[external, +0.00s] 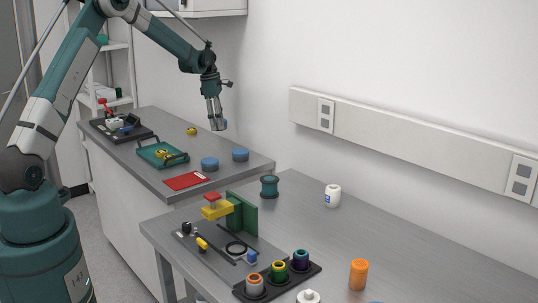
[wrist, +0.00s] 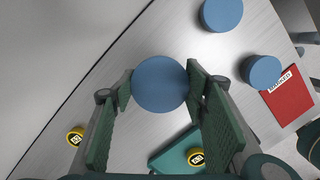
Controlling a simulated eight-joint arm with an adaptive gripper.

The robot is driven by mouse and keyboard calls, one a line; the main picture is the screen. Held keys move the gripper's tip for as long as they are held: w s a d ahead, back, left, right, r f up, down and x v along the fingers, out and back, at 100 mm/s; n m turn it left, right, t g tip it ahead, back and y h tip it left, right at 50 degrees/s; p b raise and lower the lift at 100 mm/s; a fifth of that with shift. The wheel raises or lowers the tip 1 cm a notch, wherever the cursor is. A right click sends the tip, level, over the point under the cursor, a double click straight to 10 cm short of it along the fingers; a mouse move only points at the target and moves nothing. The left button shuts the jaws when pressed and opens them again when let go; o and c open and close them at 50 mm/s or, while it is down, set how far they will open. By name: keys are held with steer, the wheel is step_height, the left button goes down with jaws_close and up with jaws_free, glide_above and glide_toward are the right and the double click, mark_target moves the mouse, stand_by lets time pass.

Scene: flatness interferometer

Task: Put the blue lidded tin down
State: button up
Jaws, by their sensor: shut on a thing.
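My gripper (external: 216,122) is raised above the back counter (external: 135,118), near the wall. In the wrist view my gripper (wrist: 158,88) has its two green-padded fingers closed on a round blue lidded tin (wrist: 160,84), seen from its flat face. In the external view only a small blue edge of this tin (external: 223,124) shows beside the fingertips. It is clear of the counter. Two similar blue tins stand on the counter below, a left one (external: 209,164) and a right one (external: 240,154). They also show in the wrist view, one at the top (wrist: 222,13) and one lower right (wrist: 262,71).
A red card with a white label (external: 187,181) lies near the counter's front edge. A teal tray (external: 148,158) holds a yellow item (external: 163,154). Another yellow round item (external: 191,131) sits near the wall. Bare counter lies between it and the tins.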

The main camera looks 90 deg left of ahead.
stand_by(0.4)
glide_above(221, 149)
steer(key=shift+s+d+f, duration=0.1)
steer(key=shift+f, duration=1.45)
steer(key=shift+s+f, duration=0.1)
steer(key=shift+f, duration=1.45)
steer(key=shift+f, duration=1.9)
steer(key=shift+f, duration=0.2)
steer(key=o, duration=0.9)
steer(key=shift+r, duration=0.2)
steer(key=r, duration=0.4)
steer(key=s+r, duration=0.1)
steer(key=r, duration=0.7)
steer(key=shift+s, duration=0.4)
